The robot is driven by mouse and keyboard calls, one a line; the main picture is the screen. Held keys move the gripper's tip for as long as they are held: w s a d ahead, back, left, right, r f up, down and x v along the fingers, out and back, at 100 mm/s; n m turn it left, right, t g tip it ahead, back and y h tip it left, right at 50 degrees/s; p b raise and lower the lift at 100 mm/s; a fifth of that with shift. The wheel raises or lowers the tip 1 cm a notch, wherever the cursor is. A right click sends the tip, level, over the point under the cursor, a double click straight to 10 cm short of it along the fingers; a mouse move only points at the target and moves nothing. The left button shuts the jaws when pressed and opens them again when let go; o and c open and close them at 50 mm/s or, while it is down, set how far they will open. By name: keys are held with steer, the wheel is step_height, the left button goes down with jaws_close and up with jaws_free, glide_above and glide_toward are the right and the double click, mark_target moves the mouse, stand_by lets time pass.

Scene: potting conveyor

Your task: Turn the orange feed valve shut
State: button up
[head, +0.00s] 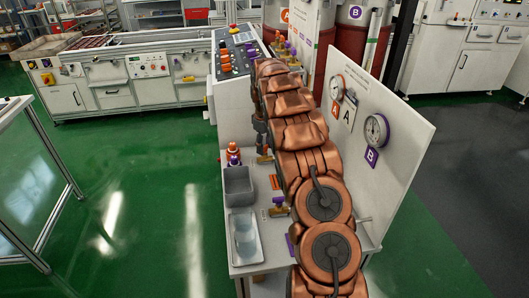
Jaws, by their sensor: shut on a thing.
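My copper-coloured arm runs up the middle of the head view and bends down at its far end. My gripper (261,143), dark and small, points down over the white bench. It is shut at the brass fitting of the feed valve (265,159), beside an orange label (277,182). The fingertips and the valve's handle are largely hidden, so its angle cannot be told. A second brass valve (278,211) stands nearer, with a purple label (290,244) close by, partly behind my arm.
Orange and purple pieces (233,154) stand behind the bin. An upright white panel with gauges (376,131) closes off the right. Green floor is free to the left.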

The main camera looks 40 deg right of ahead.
steer(key=n+b, duration=0.2)
steer(key=n, duration=0.2)
steer(key=shift+f+n+b, duration=0.1)
steer(key=shift+n+b, duration=0.2)
steer(key=shift+b, duration=0.05)
steer(key=n+b, duration=0.1)
steer(key=n, duration=0.3)
steer(key=shift+n+b, duration=0.3)
steer(key=shift+n, duration=0.1)
steer(key=o, duration=1.1)
steer(key=shift+o, duration=0.2)
steer(key=shift+r, duration=0.2)
steer(key=shift+w+r, duration=0.1)
steer(key=shift+r, duration=3.6)
